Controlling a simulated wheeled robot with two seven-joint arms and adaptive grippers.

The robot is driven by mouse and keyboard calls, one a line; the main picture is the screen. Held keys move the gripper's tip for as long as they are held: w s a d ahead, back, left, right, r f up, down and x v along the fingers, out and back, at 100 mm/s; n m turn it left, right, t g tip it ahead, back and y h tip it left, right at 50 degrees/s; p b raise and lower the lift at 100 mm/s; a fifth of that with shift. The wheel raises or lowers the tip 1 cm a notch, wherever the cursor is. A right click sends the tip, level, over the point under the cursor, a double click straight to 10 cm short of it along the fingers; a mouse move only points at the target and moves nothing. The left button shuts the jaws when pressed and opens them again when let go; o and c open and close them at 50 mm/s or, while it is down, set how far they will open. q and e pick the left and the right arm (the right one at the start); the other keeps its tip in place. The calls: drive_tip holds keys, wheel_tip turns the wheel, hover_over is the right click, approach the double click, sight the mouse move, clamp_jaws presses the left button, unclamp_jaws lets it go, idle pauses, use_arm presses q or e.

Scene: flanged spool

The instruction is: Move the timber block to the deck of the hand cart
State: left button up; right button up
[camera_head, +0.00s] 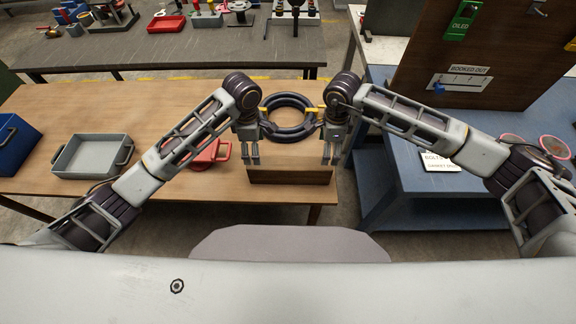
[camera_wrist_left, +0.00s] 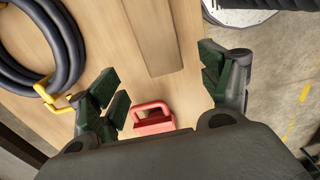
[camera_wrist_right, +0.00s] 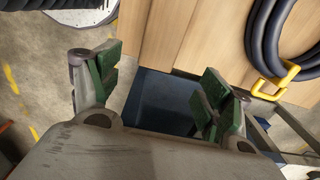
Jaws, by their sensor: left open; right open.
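The timber block (camera_head: 290,175) lies near the front right corner of the wooden table, below both of my grippers. It also shows in the left wrist view (camera_wrist_left: 148,38) as a long plank shape between the fingers. My left gripper (camera_head: 250,160) is open and empty above the block's left end. My right gripper (camera_head: 331,160) is open and empty above its right end. I see no clear contact with the block. A blue two-level stand (camera_head: 400,175) to the right may be the hand cart; I cannot tell for sure.
A black hose coil (camera_head: 290,135) with yellow ties lies behind the block. A red handled object (camera_head: 208,155), a grey tray (camera_head: 72,160) and a blue bin (camera_head: 14,145) are on the wooden table (camera_head: 130,105). A tall board (camera_head: 490,60) stands at the right.

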sight(258, 170)
use_arm(q)
drive_tip(key=shift+s+d+r, duration=0.1)
drive_tip(key=shift+s, duration=0.1)
use_arm(e)
drive_tip(key=shift+s+d+r, duration=0.1)
drive_tip(key=shift+s, duration=0.1)
use_arm(q)
drive_tip(key=shift+w+f, duration=0.1)
drive_tip(key=shift+f, duration=0.45)
use_arm(e)
drive_tip(key=shift+w+f, duration=0.1)
drive_tip(key=shift+f, duration=0.45)
use_arm(q)
drive_tip(key=shift+f, duration=6.4)
use_arm(e)
drive_tip(key=shift+f, duration=6.4)
use_arm(q)
clamp_jaws()
use_arm(e)
clamp_jaws()
